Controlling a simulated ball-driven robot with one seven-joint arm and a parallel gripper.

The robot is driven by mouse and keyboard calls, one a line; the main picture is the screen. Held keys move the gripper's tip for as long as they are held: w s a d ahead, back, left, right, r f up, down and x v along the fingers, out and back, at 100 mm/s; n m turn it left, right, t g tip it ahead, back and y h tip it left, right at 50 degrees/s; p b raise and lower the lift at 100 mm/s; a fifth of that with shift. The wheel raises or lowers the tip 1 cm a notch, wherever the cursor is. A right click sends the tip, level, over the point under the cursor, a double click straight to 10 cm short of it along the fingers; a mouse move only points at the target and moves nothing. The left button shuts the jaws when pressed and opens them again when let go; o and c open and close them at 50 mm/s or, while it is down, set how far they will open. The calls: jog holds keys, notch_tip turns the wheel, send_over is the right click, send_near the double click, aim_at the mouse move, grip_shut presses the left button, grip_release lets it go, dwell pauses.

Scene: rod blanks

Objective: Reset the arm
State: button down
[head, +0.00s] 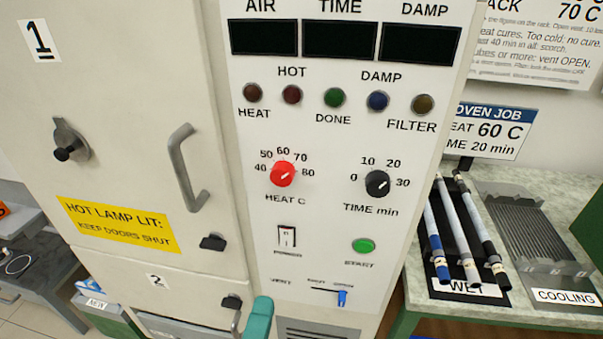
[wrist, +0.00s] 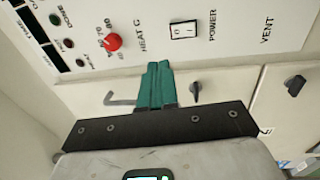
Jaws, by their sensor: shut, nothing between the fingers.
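My gripper (head: 262,303) shows as a teal finger at the bottom of the head view, in front of the oven's lower front. In the wrist view my gripper (wrist: 158,66) has its two teal fingers together, with nothing between them. Whether the fingertips touch the oven cannot be told. The rest of the arm is out of the head view.
The oven's upper door (head: 110,120) has a protruding handle (head: 185,168). The red heat knob (head: 283,174), time knob (head: 377,184) and vent slider (head: 342,298) stand out. Right, three rods lie on the WET rack (head: 468,290); the cooling rack (head: 535,235) is empty.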

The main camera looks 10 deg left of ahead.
jog(key=w+d+f+m+g+h, duration=0.1)
jog(key=d+f+m+g+h, duration=0.35)
jog(key=d, duration=0.85)
jog(key=w+d+f+m+g+h, duration=0.1)
jog(key=d+f+m+g, duration=0.45)
jog(key=d+f, duration=0.6)
jog(key=s+d+f+m+g+y, duration=0.2)
jog(key=s+d+f+m+g, duration=0.35)
jog(key=s+d, duration=0.55)
jog(key=s+d+f+m+g+y, duration=0.1)
jog(key=s+f+m+g+y, duration=0.1)
jog(key=s, duration=0.6)
jog(key=shift+s+f+g+y, duration=0.15)
jog(key=shift+f+g+y, duration=0.25)
jog(key=shift+y, duration=0.55)
jog(key=shift+d+m, duration=0.1)
jog(key=shift+m, duration=0.15)
